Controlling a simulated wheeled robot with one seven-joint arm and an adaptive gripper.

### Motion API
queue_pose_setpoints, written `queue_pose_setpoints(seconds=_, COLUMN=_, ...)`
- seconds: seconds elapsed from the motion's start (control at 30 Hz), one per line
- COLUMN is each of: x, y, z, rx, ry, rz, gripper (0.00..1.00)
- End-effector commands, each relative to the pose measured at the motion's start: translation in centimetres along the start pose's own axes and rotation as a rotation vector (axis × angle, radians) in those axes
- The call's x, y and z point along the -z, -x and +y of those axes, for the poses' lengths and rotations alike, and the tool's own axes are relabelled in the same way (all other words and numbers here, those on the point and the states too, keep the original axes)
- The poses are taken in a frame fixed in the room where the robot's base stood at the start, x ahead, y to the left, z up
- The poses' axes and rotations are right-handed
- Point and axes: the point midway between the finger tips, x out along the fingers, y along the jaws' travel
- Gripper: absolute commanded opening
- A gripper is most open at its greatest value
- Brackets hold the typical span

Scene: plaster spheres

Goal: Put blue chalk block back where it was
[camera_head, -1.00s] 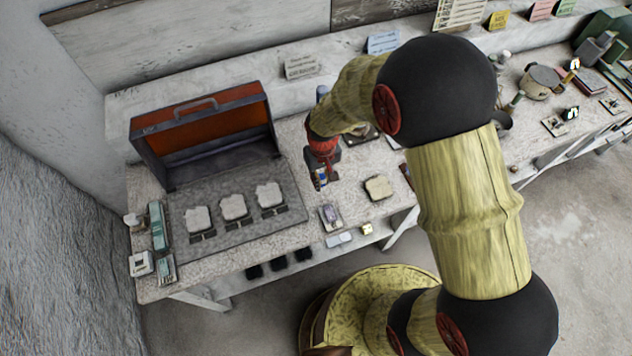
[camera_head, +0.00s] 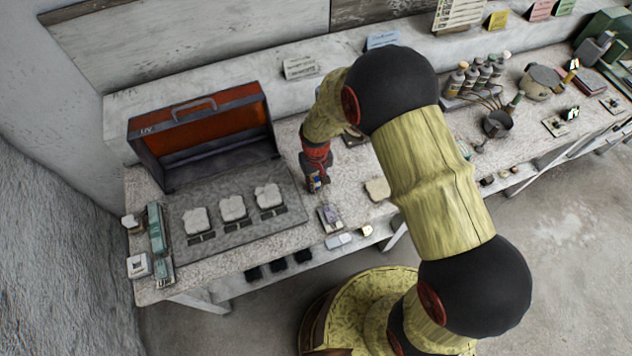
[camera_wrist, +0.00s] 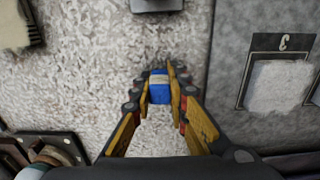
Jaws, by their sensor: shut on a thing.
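The blue chalk block (camera_wrist: 159,87) is blue with a pale band and sits between the two fingers of my gripper (camera_wrist: 160,94) in the wrist view. My gripper is shut on it. In the head view my gripper (camera_head: 313,184) hangs over the table just right of the grey mat with the white pieces. The block shows there only as a small blue patch. How far the block is above the table is hard to tell.
An open orange-lined case (camera_head: 205,130) stands behind the grey mat (camera_head: 235,232). Several white plaster pieces lie on the mat. A small tray (camera_head: 329,218) lies in front of my gripper, and a beige block (camera_head: 377,189) lies to its right. Bottles (camera_head: 470,76) stand at the back right.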

Motion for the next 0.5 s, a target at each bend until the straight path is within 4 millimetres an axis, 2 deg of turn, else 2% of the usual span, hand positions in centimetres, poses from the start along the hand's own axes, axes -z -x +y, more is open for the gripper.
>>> queue_pose_setpoints(seconds=0.07, x=-0.02, y=-0.33, z=0.00, rx=0.000, ry=0.000, rz=0.000, gripper=0.00)
queue_pose_setpoints(seconds=0.1, x=-0.02, y=-0.37, z=0.00, rx=0.000, ry=0.000, rz=0.000, gripper=0.17)
queue_pose_setpoints(seconds=0.4, x=-0.03, y=-0.27, z=0.00, rx=0.000, ry=0.000, rz=0.000, gripper=0.34)
queue_pose_setpoints(seconds=0.5, x=-0.03, y=-0.27, z=0.00, rx=0.000, ry=0.000, rz=0.000, gripper=0.34)
